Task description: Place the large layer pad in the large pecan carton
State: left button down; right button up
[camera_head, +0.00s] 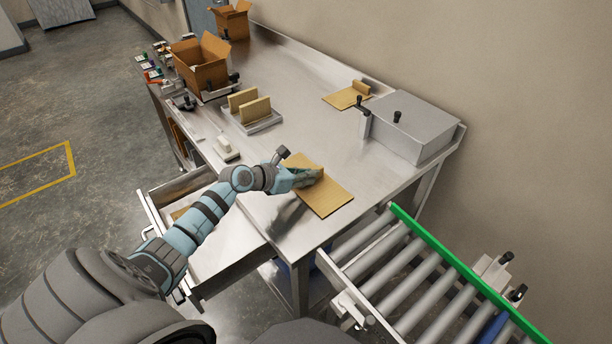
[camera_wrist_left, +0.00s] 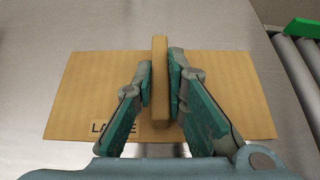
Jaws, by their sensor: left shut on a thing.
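The large layer pad (camera_head: 328,198) is a flat tan board with an upright rib, at the near part of the steel table. In the left wrist view the pad (camera_wrist_left: 230,90) has a partly hidden label beginning "LA". My left gripper (camera_head: 310,177) is shut on the pad's rib, one finger on each side. I cannot tell whether the pad touches the table. An open brown carton (camera_head: 202,72) stands at the table's far left, and another open carton (camera_head: 231,22) stands at the far end. I cannot read which is the pecan carton. My right gripper is not in view.
A rack with upright tan pads (camera_head: 262,124) stands mid-table. Another ribbed pad (camera_head: 343,99) lies near the wall beside a grey metal box (camera_head: 412,125). A roller conveyor (camera_head: 410,270) with a green rail is at the near right. An open drawer (camera_head: 235,262) juts out at left.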

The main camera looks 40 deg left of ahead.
pick_arm(q)
jog(key=c, duration=1.6)
grip_release()
